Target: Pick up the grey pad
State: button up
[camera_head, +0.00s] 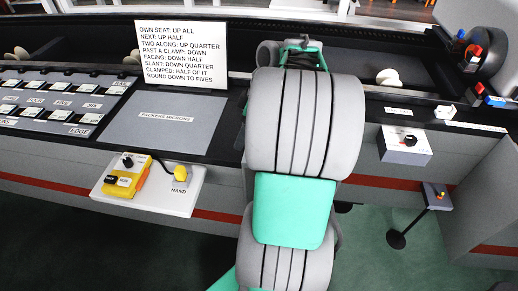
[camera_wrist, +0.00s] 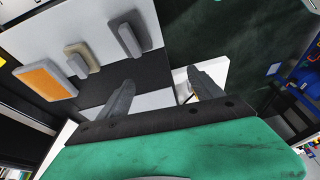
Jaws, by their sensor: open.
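The wrist view shows a dark grey pad (camera_wrist: 122,39) with a lighter grey raised bar, on a pale grey panel (camera_wrist: 72,22). Beside it are a smaller tan pad (camera_wrist: 88,54) with a grey block on it and an orange pad (camera_wrist: 46,82) with grey edges. My gripper (camera_wrist: 160,77) is open, its two fingers wide apart, with no pad between them. The grey pad lies ahead of the left finger and apart from it.
A white sign (camera_head: 181,54) stands behind a grey mat (camera_head: 163,120) on the dark rack top. A white shelf (camera_head: 185,200) with a yellow device (camera_head: 128,180) juts from the front. Green floor (camera_wrist: 225,45) shows beyond the right finger.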

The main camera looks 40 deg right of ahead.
jog(key=shift+n, duration=0.7)
jog(key=s+d, duration=0.1)
jog(key=d, duration=0.1)
jog(key=s+d, duration=0.1)
jog(key=d, duration=0.1)
jog(key=s+d+f, duration=0.1)
jog(key=d, duration=0.1)
jog(key=shift+d, duration=0.1)
jog(key=x, duration=0.7)
jog(key=shift+w+f, duration=0.2)
jog(key=c, duration=1.4)
jog(key=shift+r, duration=0.45)
jog(key=v, duration=0.3)
jog(key=shift+w, duration=0.2)
jog(key=s+d+r, duration=0.1)
jog(key=s+r, duration=0.2)
jog(key=s, duration=0.1)
jog(key=s+d+r+p, duration=0.1)
jog(key=s+d+r, duration=0.1)
jog(key=s+r, duration=0.1)
jog(key=s+d+r, duration=0.2)
jog(key=s+r, duration=0.1)
jog(key=s, duration=0.2)
jog(key=shift+s+r+p, duration=0.15)
jog(key=shift+s+p, duration=0.1)
jog(key=shift+p, duration=0.05)
